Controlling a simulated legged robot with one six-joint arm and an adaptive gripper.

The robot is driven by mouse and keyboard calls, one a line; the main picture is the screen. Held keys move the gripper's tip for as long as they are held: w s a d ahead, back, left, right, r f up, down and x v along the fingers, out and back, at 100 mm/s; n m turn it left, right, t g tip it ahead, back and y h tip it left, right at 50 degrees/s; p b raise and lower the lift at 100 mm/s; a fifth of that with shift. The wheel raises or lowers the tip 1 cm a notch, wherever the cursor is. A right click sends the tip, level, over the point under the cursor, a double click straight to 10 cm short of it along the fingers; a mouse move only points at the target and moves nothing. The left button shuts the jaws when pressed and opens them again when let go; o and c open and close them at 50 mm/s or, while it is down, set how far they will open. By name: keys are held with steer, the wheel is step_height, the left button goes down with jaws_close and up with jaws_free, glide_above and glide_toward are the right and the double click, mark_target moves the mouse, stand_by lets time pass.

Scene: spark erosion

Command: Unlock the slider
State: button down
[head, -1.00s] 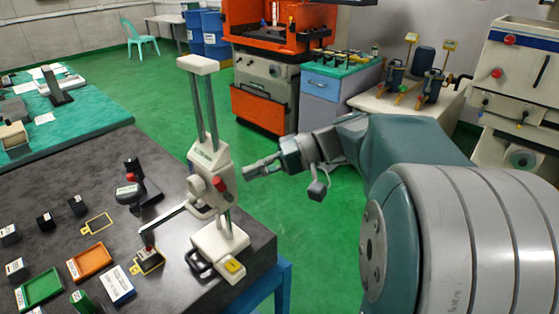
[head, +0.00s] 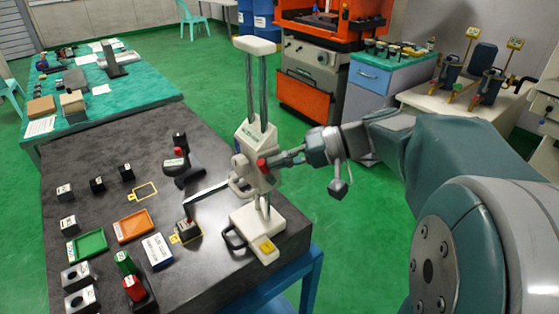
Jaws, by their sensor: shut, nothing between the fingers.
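A cream height gauge stands on the dark stone table, with a wide base (head: 257,232) and two upright grey columns (head: 256,88). A red knob (head: 262,165) is on the slider's right face. My gripper (head: 279,160) is shut and empty, with its tips right beside the red knob. I cannot tell whether they touch it. The gripper partly hides the slider's right edge.
A small dark block (head: 187,229) is under the measuring arm's tip. Green (head: 87,246) and orange (head: 134,226) trays and several small blocks lie to the left. The table's right edge (head: 312,232) is close below my arm.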

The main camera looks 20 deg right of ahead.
mark_target(263, 174)
steer(key=shift+a, duration=0.1)
steer(key=a+n+h, duration=0.1)
steer(key=h, duration=0.1)
steer(key=a+n+h, duration=0.1)
steer(key=h, duration=0.1)
steer(key=s+a+f+h, duration=0.1)
steer(key=h, duration=0.1)
steer(key=shift+a+n+t+h, duration=0.1)
steer(key=shift+n+t+h, duration=0.3)
steer(key=shift+w+d, duration=0.2)
steer(key=shift+d, duration=0.6)
